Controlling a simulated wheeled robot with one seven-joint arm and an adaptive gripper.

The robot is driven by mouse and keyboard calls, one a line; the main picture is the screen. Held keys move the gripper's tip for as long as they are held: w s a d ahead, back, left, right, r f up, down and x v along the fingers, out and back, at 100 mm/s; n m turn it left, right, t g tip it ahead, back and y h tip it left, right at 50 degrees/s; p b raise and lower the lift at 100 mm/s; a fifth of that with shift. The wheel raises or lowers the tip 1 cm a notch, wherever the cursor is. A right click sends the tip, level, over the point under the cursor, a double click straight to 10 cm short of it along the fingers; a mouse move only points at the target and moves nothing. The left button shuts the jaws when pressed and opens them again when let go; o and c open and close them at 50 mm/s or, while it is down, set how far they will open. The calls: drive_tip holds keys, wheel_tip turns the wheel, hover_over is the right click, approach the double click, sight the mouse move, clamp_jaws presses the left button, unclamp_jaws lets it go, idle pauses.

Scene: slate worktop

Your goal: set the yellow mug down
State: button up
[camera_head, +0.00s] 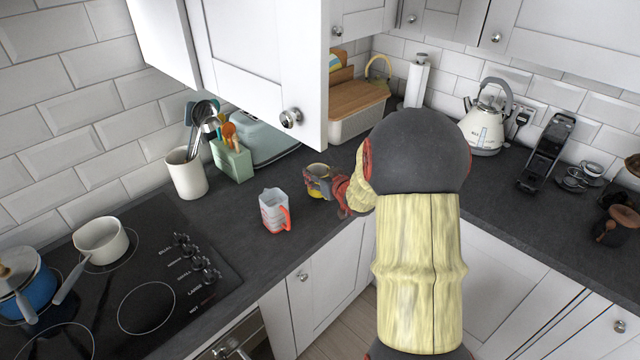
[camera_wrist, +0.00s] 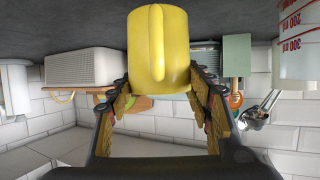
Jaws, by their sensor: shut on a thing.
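The yellow mug (camera_head: 318,194) is at the worktop's front part in the head view, largely covered by my gripper (camera_head: 322,181). In the wrist view, which is upside down, the yellow mug (camera_wrist: 158,48) looks upright, its handle facing the camera. My gripper (camera_wrist: 160,84) is shut on it, with one finger on each side.
A clear measuring jug with a red handle (camera_head: 274,211) stands close to the left of the mug. Behind are a green utensil block (camera_head: 232,160), a pale blue toaster (camera_head: 268,130) and a bread bin (camera_head: 355,120). A wall cabinet door (camera_head: 262,65) hangs above. The hob (camera_head: 150,270) lies left.

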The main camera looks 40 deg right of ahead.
drive_tip(key=shift+f, duration=1.4)
drive_tip(key=shift+f+b, duration=0.1)
drive_tip(key=shift+b, duration=0.25)
drive_tip(key=o, duration=1.4)
drive_tip(key=shift+s+f, duration=0.1)
